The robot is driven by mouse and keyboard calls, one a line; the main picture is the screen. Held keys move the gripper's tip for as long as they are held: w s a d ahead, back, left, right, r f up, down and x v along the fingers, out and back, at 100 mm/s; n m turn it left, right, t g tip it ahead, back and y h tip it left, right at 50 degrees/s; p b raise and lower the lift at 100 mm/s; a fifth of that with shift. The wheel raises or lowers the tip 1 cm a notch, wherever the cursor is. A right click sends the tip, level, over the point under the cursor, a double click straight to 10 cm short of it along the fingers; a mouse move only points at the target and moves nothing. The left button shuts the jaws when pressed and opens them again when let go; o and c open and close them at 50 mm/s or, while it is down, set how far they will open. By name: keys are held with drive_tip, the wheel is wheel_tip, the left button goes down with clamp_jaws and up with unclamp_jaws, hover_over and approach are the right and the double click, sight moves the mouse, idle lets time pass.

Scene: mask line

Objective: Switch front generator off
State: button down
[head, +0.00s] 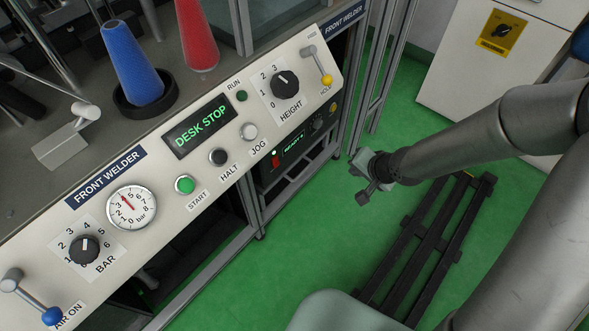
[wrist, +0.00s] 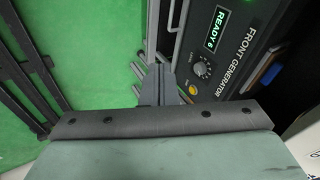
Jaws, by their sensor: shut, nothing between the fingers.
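The front generator (head: 310,140) is a black unit below the welder desk in the head view. Its green display reads READY with a figure. A red switch (head: 276,161) sits at its left end, below a small lit green lamp (head: 274,152). In the wrist view the labelled front generator panel (wrist: 250,55) shows a display (wrist: 217,32) reading READY 6, a level knob (wrist: 201,68) and a yellow button (wrist: 192,90). The red switch is not visible there. My gripper (head: 364,183) is shut and empty, to the right of the generator; its fingers (wrist: 157,80) appear beside the panel.
A metal frame post (head: 383,65) stands behind my gripper. A dark rack (head: 425,245) lies on the green floor. A white cabinet (head: 465,55) with a rotary switch stands at the back.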

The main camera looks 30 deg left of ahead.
drive_tip(key=s+a+f+y+b, duration=0.1)
drive_tip(key=a+f+y+b, duration=0.1)
drive_tip(key=a, duration=0.3)
drive_tip(key=s+a+f+m+g+y+b, duration=0.1)
drive_tip(key=s+a+f+y+b, duration=0.1)
drive_tip(key=a+f, duration=0.2)
drive_tip(key=shift+a+g+y, duration=0.3)
drive_tip(key=shift+a+y, duration=0.1)
drive_tip(key=shift+a, duration=0.15)
drive_tip(key=shift+f, duration=0.15)
drive_tip(key=b, duration=0.5)
approach(277, 164)
wheel_tip(277, 164, down, 4)
drive_tip(key=a, duration=0.1)
drive_tip(key=shift+w+a+b, duration=0.2)
drive_tip(key=shift+a+b, duration=0.15)
drive_tip(key=shift+a, duration=0.65)
drive_tip(key=shift+w+a+b, duration=0.25)
drive_tip(key=shift+a+b, duration=0.1)
drive_tip(key=shift+a, duration=0.7)
drive_tip(key=shift+m, duration=0.3)
